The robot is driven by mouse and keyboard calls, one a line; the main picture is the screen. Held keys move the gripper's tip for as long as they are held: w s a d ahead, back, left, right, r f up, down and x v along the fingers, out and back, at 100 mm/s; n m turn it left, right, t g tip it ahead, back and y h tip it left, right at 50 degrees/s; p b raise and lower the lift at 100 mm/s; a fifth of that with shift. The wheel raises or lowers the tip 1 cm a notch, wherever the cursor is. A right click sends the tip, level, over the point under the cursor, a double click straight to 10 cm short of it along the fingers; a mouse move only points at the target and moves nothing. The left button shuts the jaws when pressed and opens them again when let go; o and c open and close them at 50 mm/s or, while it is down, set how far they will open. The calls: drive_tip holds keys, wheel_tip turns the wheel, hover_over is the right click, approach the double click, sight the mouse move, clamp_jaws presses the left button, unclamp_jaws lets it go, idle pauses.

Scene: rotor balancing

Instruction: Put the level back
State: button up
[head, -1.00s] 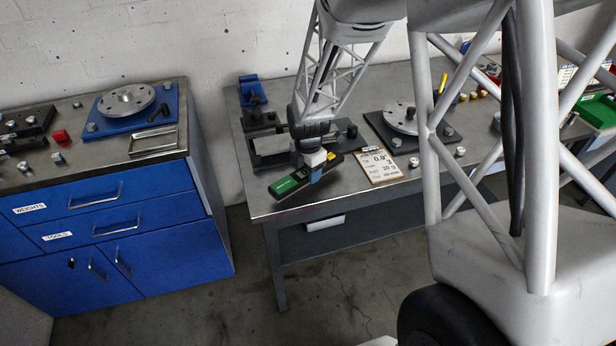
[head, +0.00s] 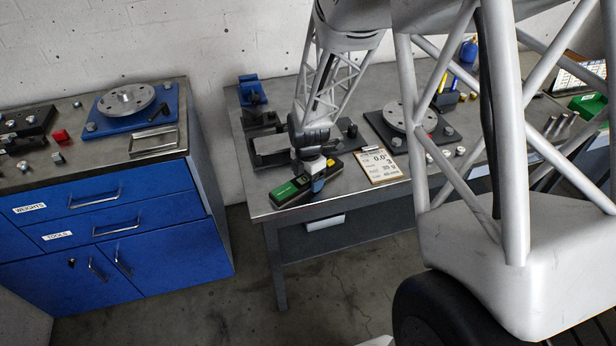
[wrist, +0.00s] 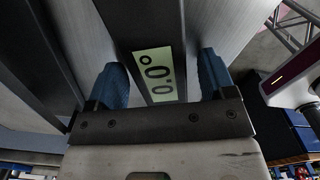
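The level (head: 292,190) is a long black bar with a green panel. It lies along the front left edge of the grey bench, and its contact with the bench top is hard to make out. My gripper (head: 318,180) is over its right part. In the wrist view the level (wrist: 150,35) passes between the blue fingers of my gripper (wrist: 165,82), its display reading 0.0°. A strip of pale surface shows between the level and the right finger, so the gripper looks open around it. The left finger is very near or touching its side.
A black fixture (head: 258,158) lies behind the level. On the blue cabinet (head: 110,215) at left are another rotor (head: 125,99) and an empty metal frame (head: 152,153).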

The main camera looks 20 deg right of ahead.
drive_tip(key=shift+r, duration=0.1)
wheel_tip(320, 180, up, 12)
idle(0.9)
drive_tip(key=shift+r, duration=0.15)
idle(0.4)
drive_tip(key=s+r+m+t, duration=0.1)
drive_tip(key=s+r+m, duration=0.4)
drive_tip(key=s+m, duration=0.2)
drive_tip(key=s+a+r+m, duration=0.1)
drive_tip(key=s+r+m, duration=0.5)
drive_tip(key=s, duration=0.6)
drive_tip(key=s+a+r+m+t, duration=0.1)
drive_tip(key=s+r+m, duration=0.4)
drive_tip(key=s+m, duration=0.4)
drive_tip(key=shift+s+a+r+m+t, duration=0.15)
drive_tip(key=shift+s+r+m+t, duration=0.15)
drive_tip(key=shift+s, duration=0.3)
